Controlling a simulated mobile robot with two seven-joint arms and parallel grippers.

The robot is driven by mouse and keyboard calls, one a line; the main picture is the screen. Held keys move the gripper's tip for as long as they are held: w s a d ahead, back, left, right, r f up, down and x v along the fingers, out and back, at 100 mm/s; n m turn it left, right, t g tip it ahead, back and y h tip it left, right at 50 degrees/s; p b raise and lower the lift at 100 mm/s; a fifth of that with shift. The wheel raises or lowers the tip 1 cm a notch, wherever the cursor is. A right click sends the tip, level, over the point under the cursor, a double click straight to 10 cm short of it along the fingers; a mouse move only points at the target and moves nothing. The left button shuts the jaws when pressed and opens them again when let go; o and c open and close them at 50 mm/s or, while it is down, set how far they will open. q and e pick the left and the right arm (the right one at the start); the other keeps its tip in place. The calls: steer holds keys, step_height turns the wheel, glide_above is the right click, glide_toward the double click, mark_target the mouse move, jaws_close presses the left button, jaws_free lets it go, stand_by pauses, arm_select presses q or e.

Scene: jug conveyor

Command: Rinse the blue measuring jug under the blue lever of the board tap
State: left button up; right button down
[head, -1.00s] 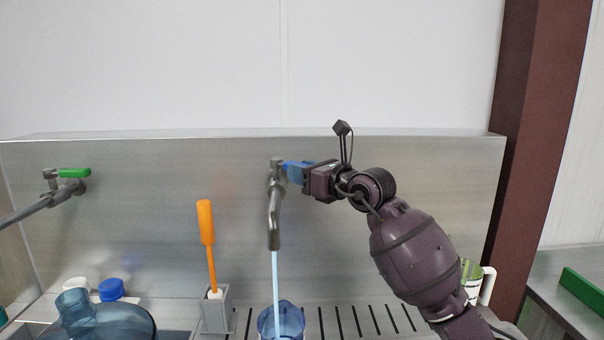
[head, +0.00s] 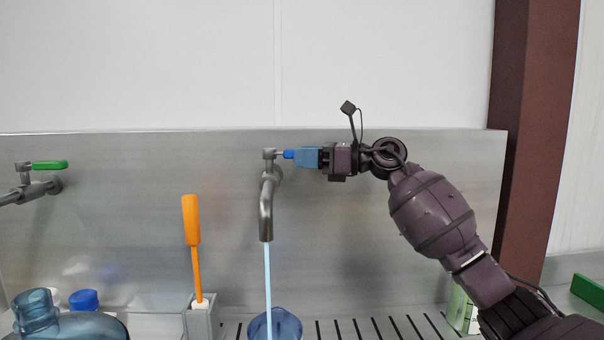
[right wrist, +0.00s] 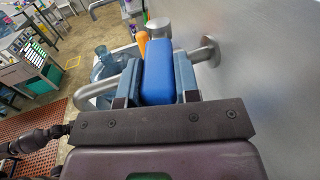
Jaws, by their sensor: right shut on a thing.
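The board tap (head: 267,208) stands out from the steel splashback, and water runs from its spout. Its blue lever (head: 289,154) points to the right, and my right gripper (head: 306,157) is shut on it. In the right wrist view the blue lever (right wrist: 170,76) sits between the two finger pads. The blue measuring jug (head: 284,325) stands below the spout on the slotted drain. The water stream (head: 267,285) falls into it; its lower part is cut off by the picture edge. My left gripper is not in view.
A second tap with a green lever (head: 50,165) is at the left. An orange-handled brush (head: 191,220) stands in a grey holder (head: 199,320). A large blue bottle (head: 37,313) lies at lower left. A brown post (head: 528,130) rises at the right.

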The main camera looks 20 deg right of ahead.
steer(key=shift+w+d+f+n+g+b, duration=0.15)
steer(key=shift+w+f+n+g+b, duration=0.15)
steer(key=shift+w+f+g+b, duration=0.15)
arm_select(q)
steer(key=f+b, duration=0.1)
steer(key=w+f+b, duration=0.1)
steer(key=b, duration=0.1)
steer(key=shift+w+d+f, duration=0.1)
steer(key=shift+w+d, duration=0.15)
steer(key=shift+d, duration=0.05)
arm_select(e)
steer(key=g, duration=0.1)
steer(key=n+g+y, duration=0.1)
steer(key=w+n+g+y, duration=0.1)
steer(key=shift+d+r, duration=0.3)
steer(key=shift+r+n+g, duration=0.15)
steer(key=shift+n+g, duration=0.15)
steer(key=shift+g, duration=0.05)
steer(key=c, duration=1.3)
jaws_free()
steer(key=o, duration=0.5)
steer(key=shift+w, duration=0.1)
steer(key=shift+c, duration=0.2)
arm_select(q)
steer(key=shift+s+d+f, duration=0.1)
